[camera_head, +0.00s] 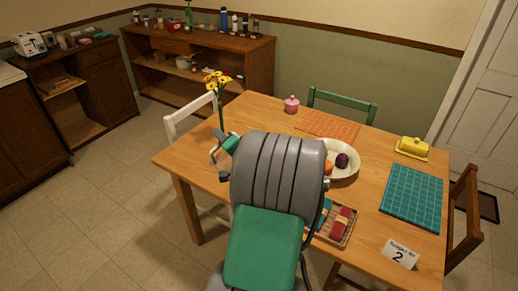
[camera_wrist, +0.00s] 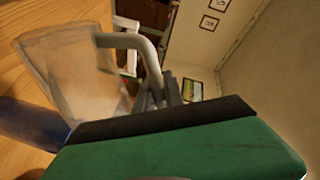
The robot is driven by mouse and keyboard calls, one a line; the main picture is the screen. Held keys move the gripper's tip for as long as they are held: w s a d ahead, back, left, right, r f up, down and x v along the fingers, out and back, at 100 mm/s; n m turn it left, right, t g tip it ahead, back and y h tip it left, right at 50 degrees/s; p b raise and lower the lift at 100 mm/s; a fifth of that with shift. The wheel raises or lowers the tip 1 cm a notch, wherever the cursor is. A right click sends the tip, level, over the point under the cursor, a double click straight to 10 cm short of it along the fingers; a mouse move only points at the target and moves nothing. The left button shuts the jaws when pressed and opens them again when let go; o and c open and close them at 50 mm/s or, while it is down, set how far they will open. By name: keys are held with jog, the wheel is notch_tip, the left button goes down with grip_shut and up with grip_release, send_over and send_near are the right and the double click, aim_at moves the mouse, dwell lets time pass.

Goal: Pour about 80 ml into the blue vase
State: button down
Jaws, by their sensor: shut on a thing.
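My gripper (camera_wrist: 165,92) is shut on the grey handle of a clear jug (camera_wrist: 70,70) in the wrist view. The jug's tilt and any liquid in it are hard to tell. A dark blue rounded thing (camera_wrist: 28,122), perhaps the blue vase, shows at the lower left of the wrist view, close to the jug, partly cut off. Whether they touch is unclear. In the head view my gripper (camera_head: 219,152) is at the table's left side, below yellow flowers (camera_head: 217,82) on a green stem. No blue vase can be made out there; my arm hides much.
The wooden table (camera_head: 262,113) holds a cream bowl (camera_head: 347,170) with fruit, a pink pot (camera_head: 291,105), an orange mat (camera_head: 328,125), a teal mat (camera_head: 412,197), a yellow butter dish (camera_head: 412,147), a tray (camera_head: 339,239) and a number card (camera_head: 399,253). Chairs stand around it.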

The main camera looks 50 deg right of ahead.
jog(key=shift+s+d+r+m+p, duration=0.1)
jog(key=shift+d+r+m+p, duration=0.5)
jog(key=shift+p, duration=0.4)
jog(key=shift+s+d+r+p, duration=0.15)
jog(key=shift+r+p, duration=0.1)
jog(key=shift+p, duration=0.15)
jog(key=shift+d, duration=0.1)
jog(key=shift+s+d+r+m+p, duration=0.1)
jog(key=shift+d+r+m+p, duration=0.2)
jog(key=shift+d, duration=0.2)
jog(key=shift+s+d+r+m+p, duration=0.15)
jog(key=shift+d+m+p, duration=0.1)
jog(key=shift+d+m, duration=0.2)
dwell(1.0)
